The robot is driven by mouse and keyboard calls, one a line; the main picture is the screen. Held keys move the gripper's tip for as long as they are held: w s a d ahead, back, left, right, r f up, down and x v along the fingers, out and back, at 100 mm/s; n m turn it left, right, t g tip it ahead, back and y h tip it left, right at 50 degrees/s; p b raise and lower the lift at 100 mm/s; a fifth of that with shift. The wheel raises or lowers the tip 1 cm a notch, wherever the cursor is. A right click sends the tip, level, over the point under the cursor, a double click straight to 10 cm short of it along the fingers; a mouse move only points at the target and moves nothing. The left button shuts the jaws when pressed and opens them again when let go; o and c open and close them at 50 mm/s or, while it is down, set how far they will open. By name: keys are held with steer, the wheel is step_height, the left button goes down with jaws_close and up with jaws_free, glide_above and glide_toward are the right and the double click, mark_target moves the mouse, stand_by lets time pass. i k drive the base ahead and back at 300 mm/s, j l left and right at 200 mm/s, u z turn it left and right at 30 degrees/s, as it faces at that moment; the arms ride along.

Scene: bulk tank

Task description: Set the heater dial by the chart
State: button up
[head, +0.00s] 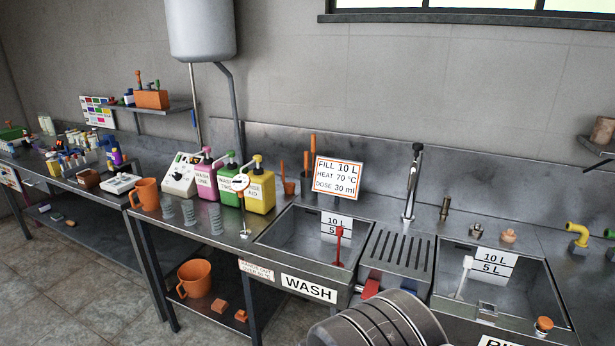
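The chart is a white card with an orange border (337,177), standing behind the wash sink. It reads FILL 10 L, HEAT 70 °C, DOSE 30 ml. A white control box (178,182) with a sloped face and small dark markings stands on the counter, left of the pink jug. It may carry the heater dial, but the dial's setting is too small to read. My gripper is not in view.
Pink (206,181), green (231,186) and yellow (259,192) pump jugs stand right of the box. An orange jug (147,194) stands in front-left of it, with clear cups (190,214) nearby. The wash sink (290,240) has a red-handled upright.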

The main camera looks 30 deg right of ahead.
mark_target(178, 176)
steer(key=i+j+z, duration=0.15)
steer(key=i+j, duration=0.2)
steer(key=i, duration=0.45)
steer(key=i+j+z, duration=0.15)
steer(key=i+j, duration=0.25)
steer(key=i, duration=0.35)
steer(key=i+j+z, duration=0.1)
steer(key=i+j, duration=0.45)
steer(key=i, duration=0.2)
steer(key=i+j+z, duration=0.15)
steer(key=i+j, duration=0.4)
steer(key=i, duration=0.15)
